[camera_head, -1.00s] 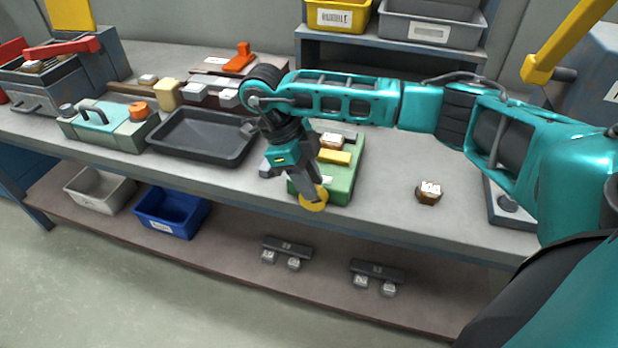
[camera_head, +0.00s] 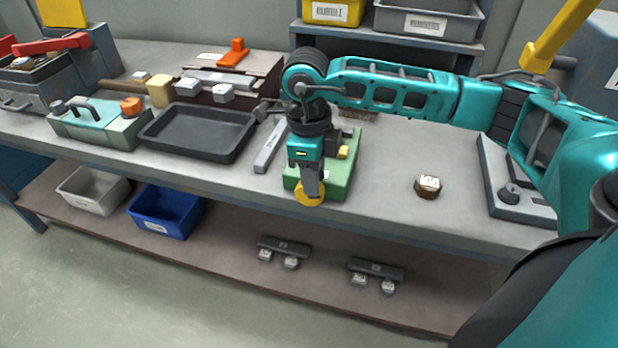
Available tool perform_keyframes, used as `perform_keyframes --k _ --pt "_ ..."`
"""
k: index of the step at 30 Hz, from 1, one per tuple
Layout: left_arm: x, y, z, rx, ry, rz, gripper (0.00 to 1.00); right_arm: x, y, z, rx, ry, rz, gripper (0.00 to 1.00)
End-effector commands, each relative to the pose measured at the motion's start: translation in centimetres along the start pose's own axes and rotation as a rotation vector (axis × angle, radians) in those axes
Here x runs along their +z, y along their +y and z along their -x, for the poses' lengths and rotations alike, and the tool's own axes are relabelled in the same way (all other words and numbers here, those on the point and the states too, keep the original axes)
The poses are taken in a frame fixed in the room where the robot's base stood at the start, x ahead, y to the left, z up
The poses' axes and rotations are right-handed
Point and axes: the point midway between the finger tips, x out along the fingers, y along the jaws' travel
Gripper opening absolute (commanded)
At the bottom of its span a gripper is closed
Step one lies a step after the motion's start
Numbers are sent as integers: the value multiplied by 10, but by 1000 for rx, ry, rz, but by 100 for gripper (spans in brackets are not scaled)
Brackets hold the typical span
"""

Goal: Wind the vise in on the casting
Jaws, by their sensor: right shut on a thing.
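The green vise (camera_head: 347,170) stands at the front edge of the bench, with a yellow block (camera_head: 343,152) on top and a yellow handwheel (camera_head: 306,197) at its front. My right gripper (camera_head: 311,192) points down at the vise front and is shut on the handwheel. My right wrist hides most of the vise top, so I cannot see a casting between its jaws. A brown casting with a pale top (camera_head: 428,187) lies on the bench to the right. My left gripper is not in view.
A grey bar (camera_head: 269,146) lies just left of the vise, and a black tray (camera_head: 199,132) is farther left. A grey fixture (camera_head: 512,192) stands at the right. The bench around the loose casting is clear.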

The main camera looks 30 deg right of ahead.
Motion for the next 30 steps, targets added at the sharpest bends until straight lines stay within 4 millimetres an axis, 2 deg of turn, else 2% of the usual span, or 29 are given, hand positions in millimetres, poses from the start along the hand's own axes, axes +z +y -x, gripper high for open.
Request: perform_keyframes --k 1,10,26,27,30 --pt "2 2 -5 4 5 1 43 -2 -1 -4 -2 -33 -1 0" --pt "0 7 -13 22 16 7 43 -7 0 -4 -2 -165 0 0" --pt "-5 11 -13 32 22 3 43 -7 0 -2 -1 -198 0 0" --pt "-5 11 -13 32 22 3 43 -7 0 -2 -1 -198 0 32" --pt "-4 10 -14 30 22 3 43 -8 0 -2 -1 -197 0 41"
